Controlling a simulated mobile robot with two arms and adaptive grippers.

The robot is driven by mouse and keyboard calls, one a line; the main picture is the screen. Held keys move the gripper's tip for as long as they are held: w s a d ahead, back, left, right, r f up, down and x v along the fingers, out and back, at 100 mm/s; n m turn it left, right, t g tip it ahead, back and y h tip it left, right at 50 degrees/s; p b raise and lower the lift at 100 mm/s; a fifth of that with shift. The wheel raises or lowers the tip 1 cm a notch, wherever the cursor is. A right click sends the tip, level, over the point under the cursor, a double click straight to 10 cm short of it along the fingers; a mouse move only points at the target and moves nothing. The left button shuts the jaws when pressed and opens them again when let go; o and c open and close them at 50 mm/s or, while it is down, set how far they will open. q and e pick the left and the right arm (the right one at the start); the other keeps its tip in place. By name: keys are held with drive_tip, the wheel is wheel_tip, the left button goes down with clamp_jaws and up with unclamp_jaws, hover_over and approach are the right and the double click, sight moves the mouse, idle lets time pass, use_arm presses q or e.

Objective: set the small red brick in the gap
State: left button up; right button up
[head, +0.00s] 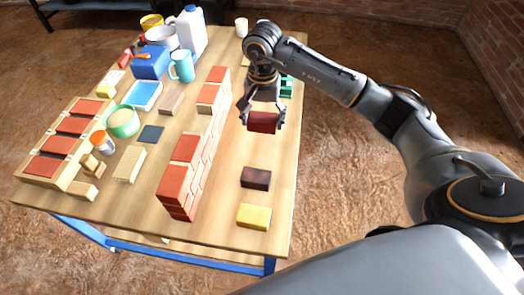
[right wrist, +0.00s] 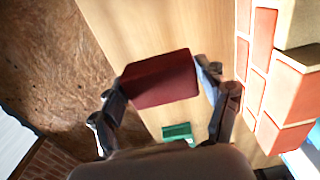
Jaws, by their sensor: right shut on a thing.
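The small red brick (head: 262,123) is in my right gripper (head: 263,118), which is shut on it above the table's right side. In the right wrist view the dark red brick (right wrist: 160,80) sits between the two fingers. The brick wall (head: 184,186) runs along the table, left of the gripper. Its top course has red bricks at the near and far ends, with a gap (head: 198,123) between them showing a pale surface. The held brick is apart from the wall, to the right of the gap. My left gripper is not in view.
A dark brown brick (head: 255,178) and a yellow block (head: 254,216) lie right of the wall. A green item (head: 287,87) is behind the gripper. A pale rack (head: 45,182) with red bricks, a green bowl (head: 122,122) and a teal mug (head: 182,67) stand left.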

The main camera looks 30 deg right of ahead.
sight(262, 149)
wheel_tip(262, 149, down, 8)
drive_tip(key=shift+s+f+b, duration=0.1)
drive_tip(key=shift+b, duration=0.25)
drive_tip(key=shift+f, duration=0.35)
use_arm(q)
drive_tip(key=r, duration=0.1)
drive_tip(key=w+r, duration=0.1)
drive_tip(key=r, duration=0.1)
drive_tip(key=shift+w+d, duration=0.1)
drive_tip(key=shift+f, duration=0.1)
use_arm(e)
drive_tip(key=o, duration=1)
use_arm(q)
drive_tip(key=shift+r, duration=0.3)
